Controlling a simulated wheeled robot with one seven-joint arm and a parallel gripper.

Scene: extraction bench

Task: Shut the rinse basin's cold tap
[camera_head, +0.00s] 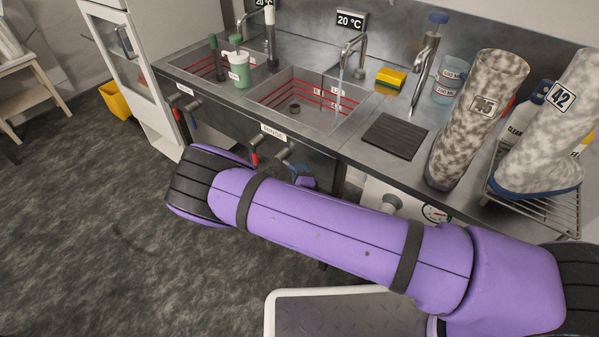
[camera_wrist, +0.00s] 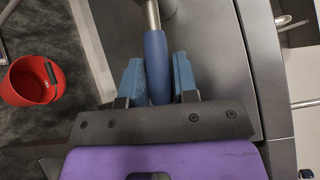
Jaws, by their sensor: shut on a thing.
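The rinse basin (camera_head: 335,124) is the right-hand sink in the bench, and a thin stream of water (camera_head: 338,92) falls from its spout (camera_head: 352,48). On the front panel below it are a red-handled tap (camera_head: 254,159) and, to its right, a second metal tap (camera_head: 285,153) with blue at its end. In the wrist view, my gripper (camera_wrist: 158,62) is shut on a blue tap handle (camera_wrist: 156,50), one blue finger on each side. The handle's metal stem runs up to the top of that view. In the head view my purple arm hides most of the gripper.
The left sink (camera_head: 197,66) has its own taps below. A red bucket (camera_wrist: 31,80) is on the floor.

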